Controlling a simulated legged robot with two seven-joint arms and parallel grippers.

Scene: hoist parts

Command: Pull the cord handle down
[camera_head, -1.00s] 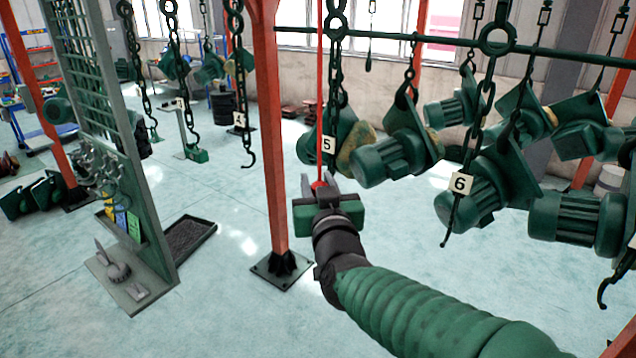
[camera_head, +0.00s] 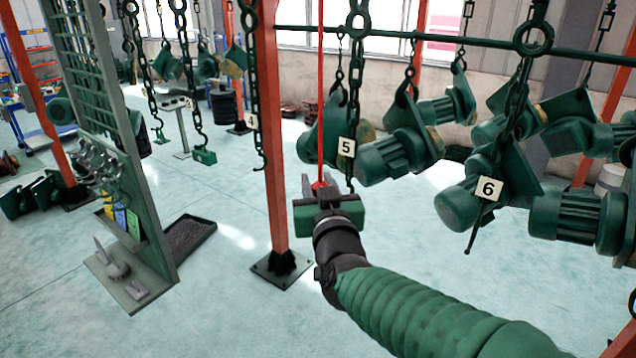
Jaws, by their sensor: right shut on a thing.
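A thin red cord (camera_head: 320,100) hangs down at the middle of the view, just right of an orange post. At its lower end is a small red handle (camera_head: 319,185), mostly hidden by my gripper. My right gripper (camera_head: 320,187) reaches in from the lower right and is shut on the handle, with the cord running straight up from between its fingers. My left gripper is not in view.
An orange post (camera_head: 270,150) stands just left of my gripper. Chains with number tags 5 (camera_head: 346,147) and 6 (camera_head: 488,189) and several green motors (camera_head: 398,155) hang close on the right. A grey rack (camera_head: 125,150) stands left. Open floor lies between.

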